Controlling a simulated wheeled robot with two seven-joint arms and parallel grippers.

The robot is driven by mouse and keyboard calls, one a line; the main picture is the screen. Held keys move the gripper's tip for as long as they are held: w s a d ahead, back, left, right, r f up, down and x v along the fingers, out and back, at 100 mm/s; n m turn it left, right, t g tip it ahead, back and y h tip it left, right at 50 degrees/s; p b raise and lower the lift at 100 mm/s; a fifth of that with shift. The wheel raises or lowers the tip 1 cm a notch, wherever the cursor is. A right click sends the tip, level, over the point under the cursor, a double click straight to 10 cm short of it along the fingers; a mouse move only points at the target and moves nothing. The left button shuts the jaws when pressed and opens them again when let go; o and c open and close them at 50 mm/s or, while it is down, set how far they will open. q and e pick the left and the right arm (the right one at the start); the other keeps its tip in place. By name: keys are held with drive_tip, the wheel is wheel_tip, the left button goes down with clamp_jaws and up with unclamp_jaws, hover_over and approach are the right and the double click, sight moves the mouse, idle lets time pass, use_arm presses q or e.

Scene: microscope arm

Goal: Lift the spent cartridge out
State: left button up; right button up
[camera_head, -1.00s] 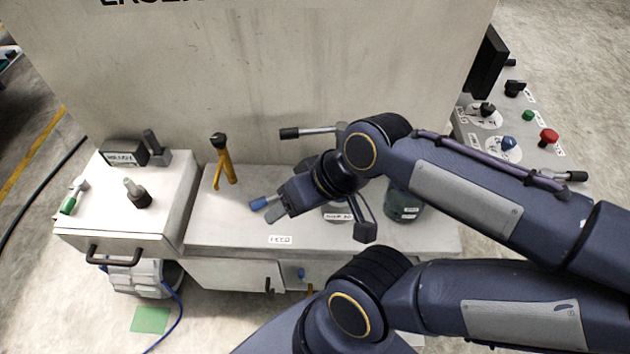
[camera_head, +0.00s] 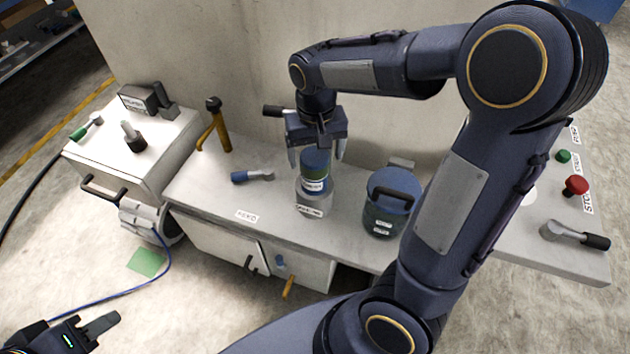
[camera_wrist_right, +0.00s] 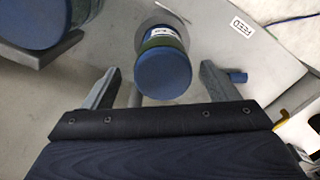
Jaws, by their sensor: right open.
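The cartridge (camera_head: 316,166) has a blue cap and a white-labelled green and blue body. It stands upright in a clear or grey round socket (camera_head: 313,202) on the bench. In the right wrist view the cartridge (camera_wrist_right: 163,70) shows from above, cap nearest. My right gripper (camera_head: 317,157) points down over it, open, with one finger on each side of the cap. Gaps show between the cap and both fingers in the wrist view (camera_wrist_right: 158,84). My left gripper (camera_head: 100,326) is at the lower left, away from the bench; its jaw opening is unclear.
A green canister (camera_head: 388,205) with a blue handled lid stands right of the socket. A blue-handled lever (camera_head: 253,176) lies to its left, and a yellow upright lever (camera_head: 217,130) stands further left. The wall (camera_head: 230,60) rises close behind. A button panel is at far right.

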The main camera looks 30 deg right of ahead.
sight(315, 182)
wheel_tip(315, 182, down, 4)
drive_tip(key=shift+w+a+f, duration=0.1)
drive_tip(key=shift+w, duration=0.05)
drive_tip(key=c, duration=1.7)
drive_tip(key=shift+c, duration=0.2)
